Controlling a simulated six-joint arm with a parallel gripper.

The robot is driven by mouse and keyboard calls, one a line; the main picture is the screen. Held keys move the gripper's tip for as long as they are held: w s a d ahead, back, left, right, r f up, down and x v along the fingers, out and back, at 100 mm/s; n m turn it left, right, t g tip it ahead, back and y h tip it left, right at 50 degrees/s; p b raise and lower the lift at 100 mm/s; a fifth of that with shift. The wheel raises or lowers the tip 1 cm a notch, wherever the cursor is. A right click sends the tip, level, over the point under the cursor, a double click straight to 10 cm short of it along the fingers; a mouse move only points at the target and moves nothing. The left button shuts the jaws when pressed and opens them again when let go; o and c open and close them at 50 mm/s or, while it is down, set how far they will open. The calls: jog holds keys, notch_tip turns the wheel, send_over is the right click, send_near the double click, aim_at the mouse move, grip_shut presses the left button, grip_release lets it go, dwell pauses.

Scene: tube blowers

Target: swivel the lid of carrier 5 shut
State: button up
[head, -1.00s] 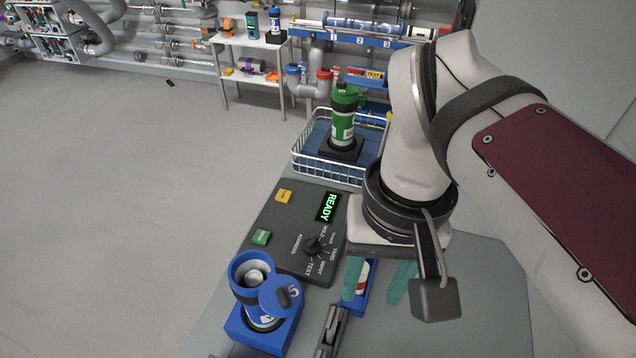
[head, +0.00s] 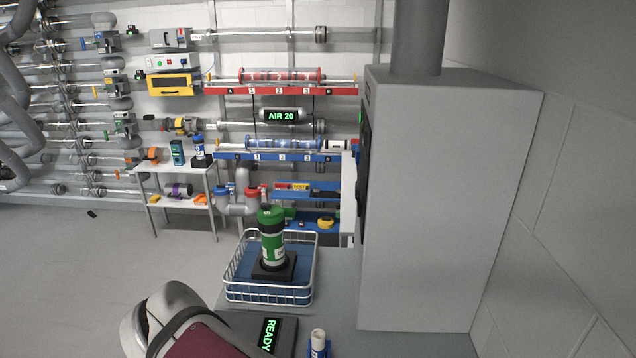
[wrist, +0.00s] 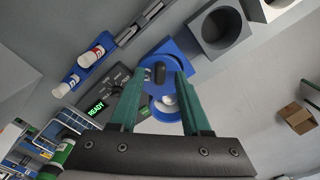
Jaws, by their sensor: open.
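Carrier 5, a blue cylinder in a blue block (wrist: 190,62), shows in the wrist view beyond my fingers. Its blue lid (wrist: 151,87) with a dark knob (wrist: 160,73) is swung to one side. The carrier's pale open mouth (wrist: 168,104) is partly uncovered beside the lid. My gripper (wrist: 161,72) is open, with its two green fingers on either side of the lid and knob in the picture. I cannot tell whether they touch it. Carrier 5 and the gripper are outside the head view.
A console with a READY display (wrist: 97,107) lies left of the carrier. A grey open box (wrist: 220,28) stands beyond. In the head view, a green carrier (head: 272,240) stands in a wire basket (head: 233,270), beside a tall grey cabinet (head: 440,200).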

jog(key=shift+f, duration=0.25)
grip_shut()
